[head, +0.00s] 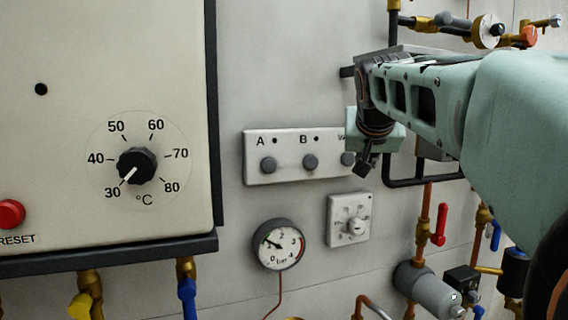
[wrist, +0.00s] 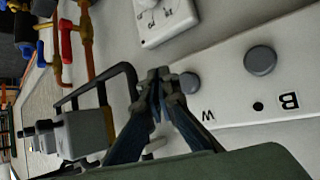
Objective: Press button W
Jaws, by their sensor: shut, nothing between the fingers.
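Button W (head: 347,159) is a round grey button at the right end of a pale panel (head: 257,177). My gripper (head: 363,168) covers the panel's right end and part of the W label. In the wrist view, button W (wrist: 190,83) shows beside its upside-down W label (wrist: 208,115). My gripper (wrist: 160,82) is shut and empty, its fingertips just left of the button in that view. I cannot tell whether they touch the button or the panel. Button B (head: 310,162) and button A (head: 268,165) sit to the left in the head view.
A dial box (head: 348,222) and a pressure gauge (head: 279,244) are below the panel. A boiler (head: 60,130) with a temperature knob (head: 137,166) and red reset button (head: 11,214) stands left. A black pipe bracket (wrist: 128,80) is close to my fingertips. Pipes and a red-handled valve (head: 440,225) lie right.

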